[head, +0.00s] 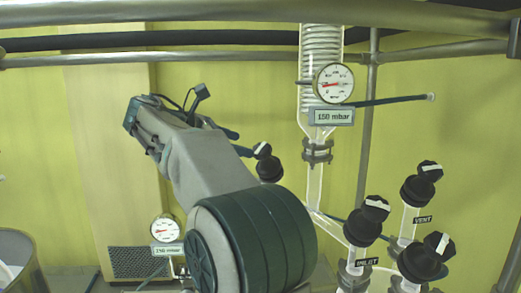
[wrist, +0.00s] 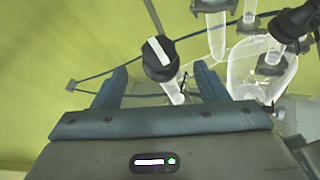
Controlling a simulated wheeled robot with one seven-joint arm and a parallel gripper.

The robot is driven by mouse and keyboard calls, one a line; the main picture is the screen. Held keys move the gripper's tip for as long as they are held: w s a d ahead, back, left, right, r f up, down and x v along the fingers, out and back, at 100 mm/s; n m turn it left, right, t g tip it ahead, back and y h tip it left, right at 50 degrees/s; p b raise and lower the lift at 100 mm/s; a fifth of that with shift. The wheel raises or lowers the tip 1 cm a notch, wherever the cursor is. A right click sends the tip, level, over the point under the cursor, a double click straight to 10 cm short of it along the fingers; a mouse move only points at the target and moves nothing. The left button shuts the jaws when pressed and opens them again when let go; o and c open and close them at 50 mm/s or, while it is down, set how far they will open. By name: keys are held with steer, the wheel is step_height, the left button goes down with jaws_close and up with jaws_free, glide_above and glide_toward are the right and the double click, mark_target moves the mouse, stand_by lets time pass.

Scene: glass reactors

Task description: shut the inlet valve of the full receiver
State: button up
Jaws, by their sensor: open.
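My gripper (wrist: 160,68) is open and empty, its teal fingers spread. A black valve knob with a white stripe (wrist: 159,54) shows in the wrist view between and beyond the fingertips, on a glass stem. In the head view my gripper (head: 236,142) is mostly hidden behind my arm; its fingertips point right toward a black valve (head: 269,168). No label for that valve is readable. To the right, another black valve (head: 363,226) has an INLET label (head: 367,262) by its glass stem. A rounded glass vessel (wrist: 262,70) stands right in the wrist view; its fill is unclear.
A valve (head: 415,191) with a VENT label (head: 423,220) and a third valve (head: 423,262) stand at right. A gauge with a 150 mbar display (head: 331,117) hangs above. Metal bars (head: 365,130) frame the space. Open room lies left of my arm.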

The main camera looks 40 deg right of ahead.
mark_target(258, 149)
steer(key=p+x, duration=0.1)
steer(key=x, duration=0.7)
steer(key=shift+d+f, duration=0.15)
steer(key=shift+d, duration=0.1)
steer(key=shift+w, duration=0.1)
steer(key=c, duration=1)
